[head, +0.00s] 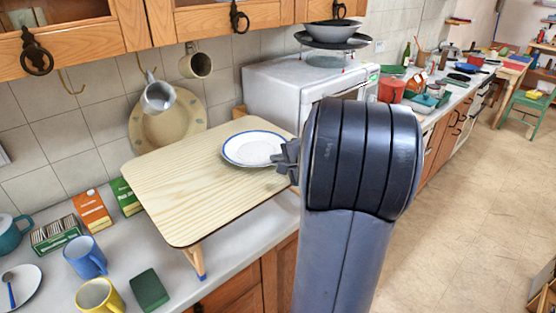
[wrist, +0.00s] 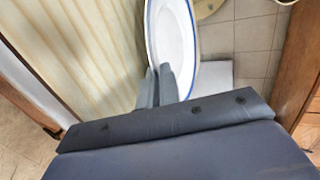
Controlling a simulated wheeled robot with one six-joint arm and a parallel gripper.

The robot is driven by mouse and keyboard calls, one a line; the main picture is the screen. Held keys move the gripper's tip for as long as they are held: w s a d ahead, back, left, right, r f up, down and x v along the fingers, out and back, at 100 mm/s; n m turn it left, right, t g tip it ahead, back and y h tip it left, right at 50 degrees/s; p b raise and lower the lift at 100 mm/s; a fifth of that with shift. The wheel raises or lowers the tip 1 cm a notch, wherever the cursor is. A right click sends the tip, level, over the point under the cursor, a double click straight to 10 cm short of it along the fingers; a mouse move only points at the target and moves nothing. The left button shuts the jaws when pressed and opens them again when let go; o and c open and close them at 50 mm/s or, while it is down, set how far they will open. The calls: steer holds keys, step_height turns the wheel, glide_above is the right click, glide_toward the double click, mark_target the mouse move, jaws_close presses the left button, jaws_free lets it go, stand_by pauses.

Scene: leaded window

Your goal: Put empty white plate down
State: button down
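The white plate (head: 252,148) has a blue rim and is empty. In the head view it appears level over the right end of a light wooden bed-tray table (head: 190,185); I cannot tell whether it touches the surface. My gripper (head: 285,160) is at the plate's right edge, partly hidden by my arm. In the wrist view my gripper's fingers (wrist: 158,85) are close together with the rim of the plate (wrist: 172,40) between them. The table's striped wood (wrist: 70,50) lies to the left there.
A white microwave (head: 300,90) with stacked bowls (head: 333,32) stands behind. A grey mug (head: 158,95) hangs above the table. A blue mug (head: 86,257), yellow mug (head: 98,294) and green block (head: 149,290) stand at front left. The table's left and middle are clear.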

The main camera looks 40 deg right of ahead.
steer(key=shift+f, duration=0.1)
steer(key=c, duration=1.9)
jaws_free()
steer(key=shift+c, duration=0.2)
steer(key=shift+s+r, duration=0.15)
steer(key=shift+r, duration=0.05)
steer(key=a+b+v, duration=0.1)
steer(key=b+v, duration=0.1)
steer(key=v, duration=0.9)
steer(key=shift+s+d+b, duration=0.3)
steer(key=shift+s+d, duration=0.1)
steer(key=shift+d, duration=0.05)
